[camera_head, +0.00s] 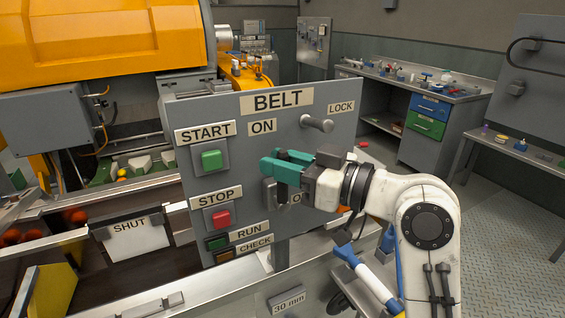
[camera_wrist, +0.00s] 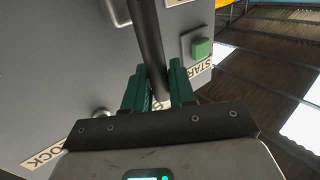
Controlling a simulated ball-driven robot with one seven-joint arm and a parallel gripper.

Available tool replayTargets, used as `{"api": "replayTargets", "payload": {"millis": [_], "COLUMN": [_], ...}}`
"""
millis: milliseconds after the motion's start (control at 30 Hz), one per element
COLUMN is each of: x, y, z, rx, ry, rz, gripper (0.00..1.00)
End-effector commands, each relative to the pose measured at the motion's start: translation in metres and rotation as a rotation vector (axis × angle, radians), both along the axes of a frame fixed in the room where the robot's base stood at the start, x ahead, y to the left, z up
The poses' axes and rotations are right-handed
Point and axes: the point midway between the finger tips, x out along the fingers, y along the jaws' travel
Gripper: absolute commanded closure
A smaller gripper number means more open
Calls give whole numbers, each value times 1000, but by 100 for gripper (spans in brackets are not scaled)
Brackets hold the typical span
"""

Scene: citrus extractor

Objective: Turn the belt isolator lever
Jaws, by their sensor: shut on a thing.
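The belt isolator lever is a dark bar (camera_wrist: 150,40) that runs up out of the wrist view's top edge and down between my green fingers. In the head view my gripper (camera_head: 280,167) is at the front of the BELT panel (camera_head: 345,110), below the ON label (camera_head: 262,126), and hides most of the lever. A grey box (camera_head: 268,193) sits behind and below it, beside a partly covered label starting with O. In the wrist view my gripper (camera_wrist: 160,82) is shut on the lever, a finger on each side.
Left of my gripper are the green START button (camera_head: 212,160) and red STOP button (camera_head: 221,217). A grey peg (camera_head: 318,123) sticks out below the LOCK label, above and right of my fingers. A workbench (camera_head: 440,95) stands behind at right.

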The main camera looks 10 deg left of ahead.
Motion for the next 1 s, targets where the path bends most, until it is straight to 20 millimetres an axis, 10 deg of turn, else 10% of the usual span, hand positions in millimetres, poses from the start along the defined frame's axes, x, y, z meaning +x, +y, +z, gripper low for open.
{"api": "replayTargets", "payload": {"millis": [1000], "x": [10], "y": [-15], "z": [-7], "rx": [175], "ry": [119], "rz": [-1], "gripper": [100]}}
